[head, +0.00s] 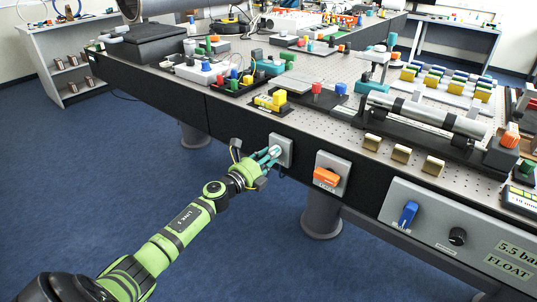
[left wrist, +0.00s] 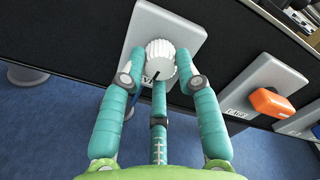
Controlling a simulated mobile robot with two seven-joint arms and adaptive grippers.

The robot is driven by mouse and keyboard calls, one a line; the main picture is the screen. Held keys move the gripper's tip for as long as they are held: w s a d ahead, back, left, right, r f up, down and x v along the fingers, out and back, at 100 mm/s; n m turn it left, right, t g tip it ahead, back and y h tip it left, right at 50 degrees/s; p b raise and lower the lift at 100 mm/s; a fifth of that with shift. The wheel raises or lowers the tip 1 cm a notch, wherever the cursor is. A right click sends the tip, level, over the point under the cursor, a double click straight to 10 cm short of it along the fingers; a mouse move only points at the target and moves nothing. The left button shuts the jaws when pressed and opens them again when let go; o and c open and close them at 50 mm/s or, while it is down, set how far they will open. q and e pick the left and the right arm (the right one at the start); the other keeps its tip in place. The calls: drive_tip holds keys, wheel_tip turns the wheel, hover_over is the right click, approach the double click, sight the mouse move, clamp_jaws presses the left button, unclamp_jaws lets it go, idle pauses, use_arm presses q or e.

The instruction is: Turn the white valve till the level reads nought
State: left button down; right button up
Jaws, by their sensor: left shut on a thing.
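The white valve (head: 275,150) is a ribbed round knob on a grey plate on the table's front side. In the left wrist view the white valve (left wrist: 160,55) has a dark pointer line at its lower edge. My left gripper (head: 268,155), with teal fingers, is shut on the knob. In the left wrist view its fingers (left wrist: 160,80) sit on both sides of the knob, with a third below. A panel at the lower right has labels (head: 508,262) reading "5.5 ba", cut off by the frame edge, and "FLOAT". My right gripper is not in view.
An orange handle (head: 326,176) on a grey plate is just right of the valve; it also shows in the left wrist view (left wrist: 270,102). Further right are a blue handle (head: 408,213) and a black knob (head: 457,236). The perforated tabletop (head: 330,62) above is crowded; the blue floor is clear.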

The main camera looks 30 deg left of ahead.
use_arm(q)
drive_tip(key=shift+d+f+n+p, duration=0.1)
drive_tip(key=shift+n+p, duration=0.55)
drive_tip(key=shift+n, duration=1.2)
drive_tip(key=shift+d+f+n+p, duration=0.1)
drive_tip(key=shift+n+p, duration=0.5)
drive_tip(key=shift+n, duration=1.25)
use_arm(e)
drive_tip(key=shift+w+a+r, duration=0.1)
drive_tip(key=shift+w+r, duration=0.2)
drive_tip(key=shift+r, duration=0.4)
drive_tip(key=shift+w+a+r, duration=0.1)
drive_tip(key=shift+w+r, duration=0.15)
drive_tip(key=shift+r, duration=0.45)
use_arm(q)
drive_tip(key=c, duration=0.9)
unclamp_jaws()
drive_tip(key=shift+r+n, duration=0.15)
drive_tip(key=shift+n, duration=0.15)
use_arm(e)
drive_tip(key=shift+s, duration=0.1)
use_arm(q)
drive_tip(key=shift+a, duration=0.1)
drive_tip(key=s, duration=1.2)
drive_tip(key=shift+a, duration=0.45)
